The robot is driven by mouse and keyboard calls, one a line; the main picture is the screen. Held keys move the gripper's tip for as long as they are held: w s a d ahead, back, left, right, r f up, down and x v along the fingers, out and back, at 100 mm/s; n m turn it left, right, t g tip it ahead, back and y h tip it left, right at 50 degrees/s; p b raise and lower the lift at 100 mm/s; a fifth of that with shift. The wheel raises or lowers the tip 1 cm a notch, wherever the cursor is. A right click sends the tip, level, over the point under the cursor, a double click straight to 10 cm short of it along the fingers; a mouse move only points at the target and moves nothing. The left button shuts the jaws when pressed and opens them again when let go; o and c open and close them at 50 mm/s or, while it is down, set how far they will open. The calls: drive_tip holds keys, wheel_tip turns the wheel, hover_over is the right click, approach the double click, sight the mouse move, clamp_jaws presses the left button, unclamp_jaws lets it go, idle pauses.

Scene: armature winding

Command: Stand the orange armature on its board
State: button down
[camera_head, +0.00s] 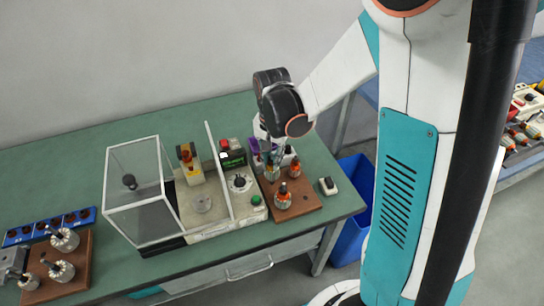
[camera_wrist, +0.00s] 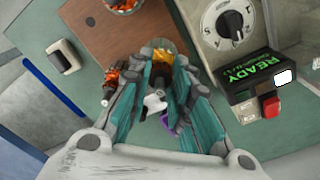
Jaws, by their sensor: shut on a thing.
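My gripper (camera_head: 271,153) reaches down over the back left part of the brown board (camera_head: 308,207). In the wrist view my gripper (camera_wrist: 168,62) has its fingers closed around an armature with a yellow-orange winding (camera_wrist: 161,52) and a dark shaft. In the head view this armature (camera_head: 272,172) shows just below the fingertips, roughly upright. I cannot tell whether its lower end touches the board. Two other armatures with orange-red parts stand on the board, one at the front (camera_head: 283,198) and one at the right (camera_head: 295,168).
The winding machine (camera_head: 212,212) with its clear cover stands left of the board, close to my gripper. A READY display (camera_wrist: 244,70) is beside it. A small white-topped switch box (camera_head: 328,186) is right of the board. Another board (camera_head: 75,280) with grey armatures lies far left.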

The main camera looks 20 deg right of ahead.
drive_tip(key=shift+f+b, duration=1.1)
drive_tip(key=shift+f, duration=0.25)
drive_tip(key=c, duration=1.4)
unclamp_jaws()
drive_tip(key=shift+r, duration=0.15)
drive_tip(key=shift+r+p, duration=1.6)
drive_tip(key=shift+r, duration=0.55)
